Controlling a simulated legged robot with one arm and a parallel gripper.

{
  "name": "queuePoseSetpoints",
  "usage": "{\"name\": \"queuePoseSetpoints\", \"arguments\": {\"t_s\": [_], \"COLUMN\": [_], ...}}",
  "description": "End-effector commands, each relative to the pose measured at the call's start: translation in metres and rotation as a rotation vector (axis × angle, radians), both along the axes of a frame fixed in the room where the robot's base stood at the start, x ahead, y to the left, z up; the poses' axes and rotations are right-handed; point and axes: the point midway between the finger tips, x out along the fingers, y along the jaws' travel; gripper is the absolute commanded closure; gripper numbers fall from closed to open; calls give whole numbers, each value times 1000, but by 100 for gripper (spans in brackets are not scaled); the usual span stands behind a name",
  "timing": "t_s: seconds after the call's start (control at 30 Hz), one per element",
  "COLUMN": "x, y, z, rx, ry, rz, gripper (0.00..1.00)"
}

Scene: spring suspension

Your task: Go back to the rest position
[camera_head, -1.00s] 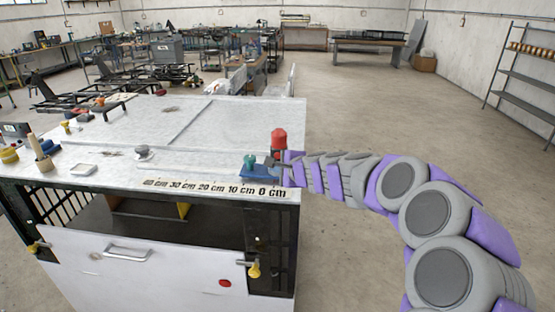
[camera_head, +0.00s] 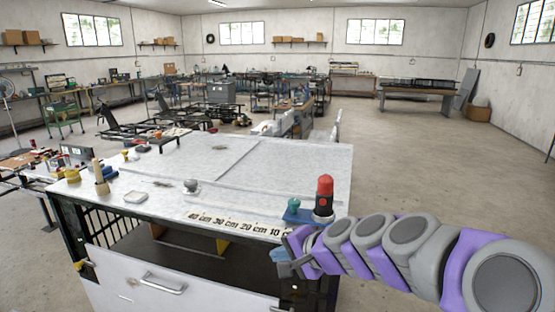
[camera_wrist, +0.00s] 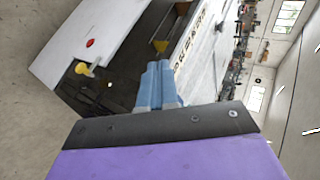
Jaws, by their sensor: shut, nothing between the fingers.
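My gripper (camera_head: 279,262) is at the end of my purple and grey arm, low in front of the workbench's (camera_head: 240,155) near right corner. It is shut and holds nothing. In the wrist view its pale blue fingers (camera_wrist: 158,86) are together, with the bench front and the ruler strip beyond them. In the head view my arm comes in from the lower right and hides part of that corner and the ruler's 0 cm end.
A red-topped device (camera_head: 324,198) and a blue piece with a green knob (camera_head: 294,208) stand on the bench corner. A ruler strip (camera_head: 232,222) runs along the front edge. A white front panel (camera_head: 165,280) has a handle. Open floor (camera_head: 440,165) lies to the right.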

Motion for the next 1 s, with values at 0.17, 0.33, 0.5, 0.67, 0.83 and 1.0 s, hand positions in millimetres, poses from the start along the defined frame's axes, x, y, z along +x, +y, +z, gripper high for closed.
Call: {"name": "queuePoseSetpoints", "arguments": {"t_s": [0.17, 0.33, 0.5, 0.67, 0.83, 1.0], "x": [-117, -220, -300, -341, -352, -351], "y": [10, -28, -80, -110, -118, -118], "z": [-38, -80, -102, -109, -110, -110], "rx": [-302, -562, -746, -826, -847, -846], "ry": [73, 225, 395, 504, 532, 531], "rz": [331, 564, 693, 746, 758, 759], "gripper": [100, 100, 100, 100, 100, 100]}}
